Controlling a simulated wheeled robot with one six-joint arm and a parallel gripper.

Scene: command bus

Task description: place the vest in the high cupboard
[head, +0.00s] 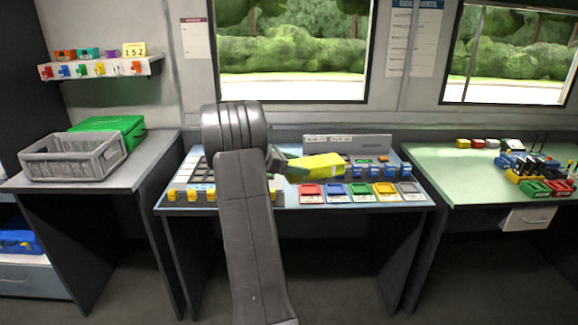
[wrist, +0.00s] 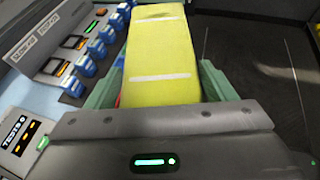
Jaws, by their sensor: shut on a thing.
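The vest (head: 318,167) is a folded bright yellow bundle with pale stripes. It also fills the upper middle of the wrist view (wrist: 160,55). My gripper (head: 292,167) is shut on it, with green fingers (wrist: 158,88) on both sides of the bundle. The vest is held over the middle desk, in front of the grey sign panel; its exact height above the desk is hard to tell. I can make out no high cupboard in either view.
The middle desk (head: 300,200) holds coloured trays (head: 360,192) and a row of blue units (wrist: 97,48). A grey crate (head: 70,160) and green case (head: 112,128) stand on the left counter. A small shelf (head: 100,68) hangs above. The right desk (head: 440,170) is partly clear.

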